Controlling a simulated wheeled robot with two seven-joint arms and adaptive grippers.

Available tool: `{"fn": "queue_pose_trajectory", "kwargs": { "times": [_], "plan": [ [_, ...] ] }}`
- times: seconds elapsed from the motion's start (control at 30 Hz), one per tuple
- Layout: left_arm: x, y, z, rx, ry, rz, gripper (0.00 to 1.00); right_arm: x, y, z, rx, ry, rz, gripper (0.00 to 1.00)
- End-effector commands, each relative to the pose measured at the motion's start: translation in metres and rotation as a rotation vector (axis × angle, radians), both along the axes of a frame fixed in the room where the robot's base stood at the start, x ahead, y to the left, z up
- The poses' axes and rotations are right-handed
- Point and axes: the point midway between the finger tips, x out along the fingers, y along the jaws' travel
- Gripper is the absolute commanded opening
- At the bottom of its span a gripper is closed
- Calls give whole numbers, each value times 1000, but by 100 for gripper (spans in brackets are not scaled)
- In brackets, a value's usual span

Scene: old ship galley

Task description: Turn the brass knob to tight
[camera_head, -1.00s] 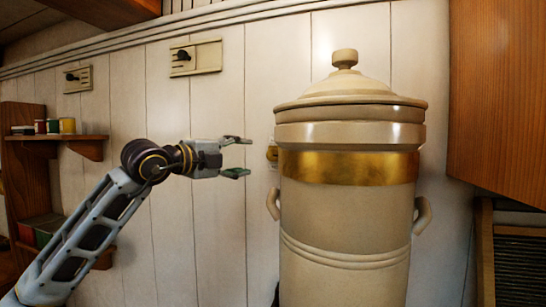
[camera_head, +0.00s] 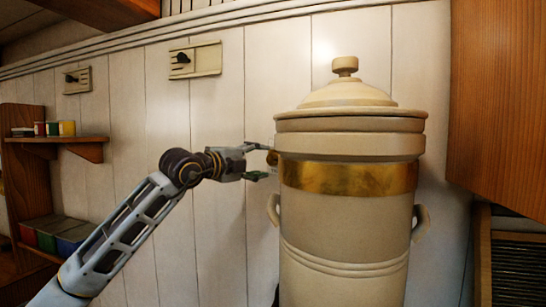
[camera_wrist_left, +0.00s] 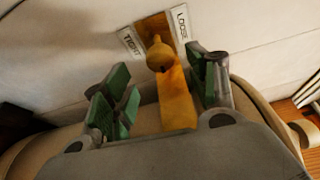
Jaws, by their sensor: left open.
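The brass knob (camera_wrist_left: 160,55) sits on a brass plate on the white wall, between a "TIGHT" label (camera_wrist_left: 131,41) on the left and a "LOOSE" label (camera_wrist_left: 181,25) on the right in the left wrist view. In the head view only a bit of the knob (camera_head: 272,158) shows at the left edge of the large cream urn. My left gripper (camera_head: 262,160) is open there, beside the urn. In the left wrist view the green-padded fingers of my left gripper (camera_wrist_left: 160,85) stand apart on either side of the knob; contact is not visible. My right gripper is not in view.
The cream urn (camera_head: 340,225) with a lid and brass band stands close to the knob. Two wall switches (camera_head: 196,60) sit higher up. A wooden shelf (camera_head: 70,139) with small tins is at left, a wooden cabinet (camera_head: 497,100) at right.

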Motion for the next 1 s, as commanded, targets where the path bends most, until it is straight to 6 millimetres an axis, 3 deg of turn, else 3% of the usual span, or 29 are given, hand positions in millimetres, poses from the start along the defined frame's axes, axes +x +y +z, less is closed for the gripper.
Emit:
{"fn": "queue_pose_trajectory", "kwargs": {
  "times": [0.5,1.0],
  "plan": [
    [42,-36,1,0,0,0,58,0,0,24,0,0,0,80],
    [53,-45,-2,0,-1,0,58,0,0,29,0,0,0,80]
  ]
}}
